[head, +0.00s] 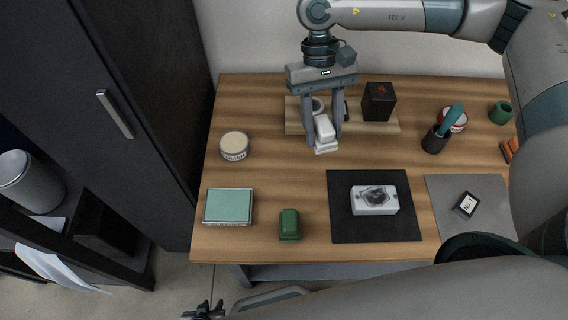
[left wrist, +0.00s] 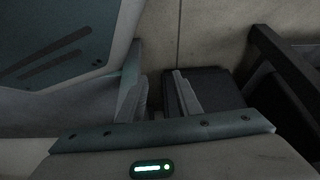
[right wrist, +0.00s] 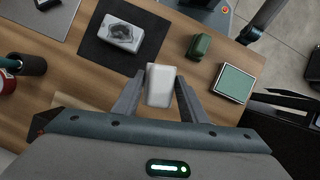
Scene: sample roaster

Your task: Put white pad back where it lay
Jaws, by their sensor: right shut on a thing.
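The white pad (head: 326,147) is a small pale block held between the fingers of my right gripper (head: 324,145), at the front edge of the wooden board. In the right wrist view the pad (right wrist: 160,86) sits between both fingertips, its rounded face showing. I cannot tell whether its underside touches the table. My left gripper (left wrist: 160,95) shows in the left wrist view with a gap between its fingers and nothing in it. It is away from the tabletop items.
On the table (head: 270,180) stand a round tin (head: 235,145), a teal box (head: 228,207), a green block (head: 289,224), and a white block on a black mat (head: 345,230). A wooden board (head: 378,128) carries a dark box (head: 379,101).

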